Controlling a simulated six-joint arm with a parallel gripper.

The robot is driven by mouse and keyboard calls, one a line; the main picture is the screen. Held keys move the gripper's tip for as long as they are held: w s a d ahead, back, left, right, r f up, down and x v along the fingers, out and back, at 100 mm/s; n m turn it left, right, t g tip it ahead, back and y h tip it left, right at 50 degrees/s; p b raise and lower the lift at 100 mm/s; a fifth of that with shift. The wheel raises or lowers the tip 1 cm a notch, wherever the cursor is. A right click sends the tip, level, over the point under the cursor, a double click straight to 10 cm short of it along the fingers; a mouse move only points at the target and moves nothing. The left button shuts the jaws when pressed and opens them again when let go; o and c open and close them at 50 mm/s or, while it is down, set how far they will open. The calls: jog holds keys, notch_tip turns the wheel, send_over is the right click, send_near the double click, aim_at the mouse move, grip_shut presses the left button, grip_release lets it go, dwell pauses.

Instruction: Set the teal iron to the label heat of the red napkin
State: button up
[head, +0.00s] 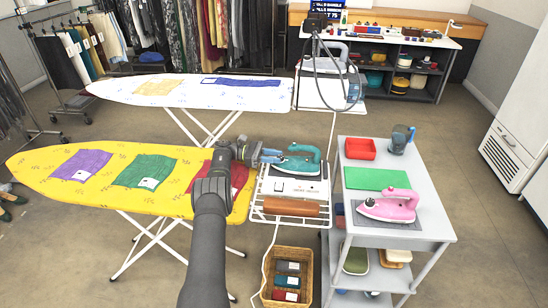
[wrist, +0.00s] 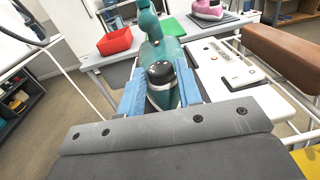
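The teal iron (head: 299,160) rests on the white steam station (head: 290,185) at the right end of the yellow ironing board. My gripper (head: 268,156) is at the iron's left side. In the wrist view its blue fingers (wrist: 160,90) stand apart on either side of the dial, with small gaps showing. The red napkin (head: 240,176) lies on the board, partly behind my arm; its label is not readable. The dial's setting is too small to read.
Purple (head: 80,165) and green (head: 144,171) napkins lie on the yellow board (head: 40,156). A grey cart (head: 420,236) at right holds a pink iron (head: 389,206), a red tray (head: 360,148) and a green mat (head: 377,179). A wicker basket (head: 268,292) stands below.

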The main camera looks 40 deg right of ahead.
jog(key=shift+o, duration=1.3)
jog(key=shift+s+a+n+t+h, duration=0.15)
jog(key=shift+s+n+t+h, duration=0.05)
jog(key=shift+n+t+h, duration=0.85)
